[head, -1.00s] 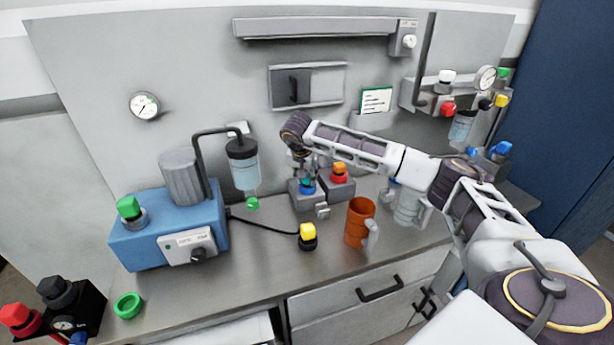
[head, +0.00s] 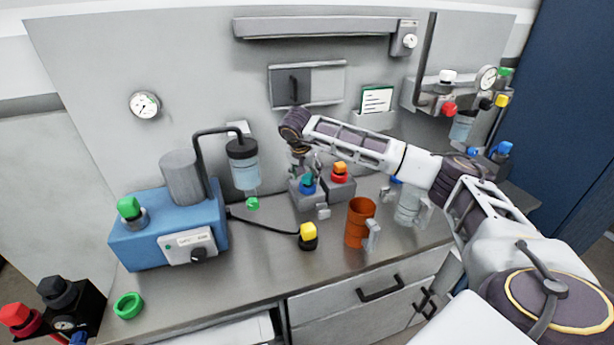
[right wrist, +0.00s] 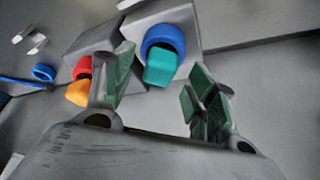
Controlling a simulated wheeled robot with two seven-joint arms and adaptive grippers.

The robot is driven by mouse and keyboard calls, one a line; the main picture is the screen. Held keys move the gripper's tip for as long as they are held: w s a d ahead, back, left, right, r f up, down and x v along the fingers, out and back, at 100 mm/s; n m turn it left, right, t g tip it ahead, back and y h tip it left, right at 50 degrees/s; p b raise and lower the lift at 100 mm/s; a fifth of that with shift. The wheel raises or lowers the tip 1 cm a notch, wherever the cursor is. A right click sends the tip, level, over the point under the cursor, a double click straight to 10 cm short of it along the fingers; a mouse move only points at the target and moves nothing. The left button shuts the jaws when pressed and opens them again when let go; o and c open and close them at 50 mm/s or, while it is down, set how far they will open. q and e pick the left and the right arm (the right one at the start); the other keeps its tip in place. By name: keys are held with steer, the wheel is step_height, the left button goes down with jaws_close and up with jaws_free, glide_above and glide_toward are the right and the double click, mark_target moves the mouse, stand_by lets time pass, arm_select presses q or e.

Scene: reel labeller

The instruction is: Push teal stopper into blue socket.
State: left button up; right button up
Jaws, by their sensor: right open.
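The teal stopper (head: 307,179) stands at the blue socket (head: 308,189) on a grey block at the back of the counter. In the right wrist view the teal stopper (right wrist: 160,68) sticks out of the blue ring of the socket (right wrist: 164,38); how deep it sits I cannot tell. My right gripper (head: 309,167) is just above the stopper. In the wrist view its green-padded fingers (right wrist: 162,80) are spread to either side of the stopper, with gaps, holding nothing. My left gripper is out of view.
A grey block with a red socket and orange stopper (head: 340,169) stands right beside it. An orange mug (head: 360,222), a clear mug (head: 408,205) and a yellow-topped plug (head: 308,235) stand in front. A blue pump unit (head: 165,235) is at left.

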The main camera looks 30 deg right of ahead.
steer(key=v, duration=0.6)
steer(key=shift+s+r, duration=0.1)
steer(key=shift+r, duration=0.05)
stand_by(1.2)
